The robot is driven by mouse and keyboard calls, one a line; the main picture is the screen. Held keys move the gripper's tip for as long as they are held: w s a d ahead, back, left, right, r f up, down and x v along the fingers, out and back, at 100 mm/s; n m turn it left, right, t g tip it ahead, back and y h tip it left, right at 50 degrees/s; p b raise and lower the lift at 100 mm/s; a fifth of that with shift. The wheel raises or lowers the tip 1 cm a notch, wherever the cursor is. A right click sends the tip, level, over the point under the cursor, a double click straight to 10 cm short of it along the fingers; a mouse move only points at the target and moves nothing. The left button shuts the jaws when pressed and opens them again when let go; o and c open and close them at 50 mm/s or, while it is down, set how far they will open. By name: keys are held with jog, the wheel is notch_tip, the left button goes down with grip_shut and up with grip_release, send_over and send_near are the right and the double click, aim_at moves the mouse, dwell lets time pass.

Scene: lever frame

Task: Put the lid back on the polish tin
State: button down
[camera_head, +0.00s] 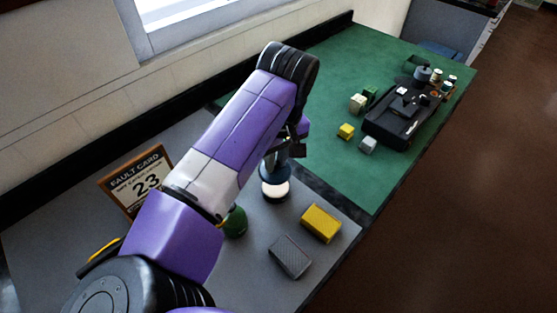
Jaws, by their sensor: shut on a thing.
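A round tin (275,190) with a pale top stands on the grey bench top, near the middle of the view. My gripper (286,156) is just above it, partly hidden by my arm. It is shut on a small dark thing (274,166), apparently the lid, held over the tin. The fingertips are too small and dark to make out clearly, and I cannot tell whether the held thing touches the tin.
A yellow block (321,223), a dark grey block (291,257) and a green round object (235,222) are near the tin. A sign (139,181) stands at left. A black tray (401,121) and small blocks lie on the green mat (345,185).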

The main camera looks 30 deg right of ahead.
aim_at(277, 170)
jog(key=shift+f+b, duration=2)
jog(key=shift+f, duration=0.05)
jog(key=shift+f+b, duration=0.35)
jog(key=shift+f, duration=0.7)
jog(key=shift+p, duration=0.65)
jog(key=shift+f+p, duration=0.15)
jog(key=shift+p, duration=0.3)
dwell(0.5)
jog(key=c, duration=0.7)
grip_release()
jog(key=shift+c, duration=0.2)
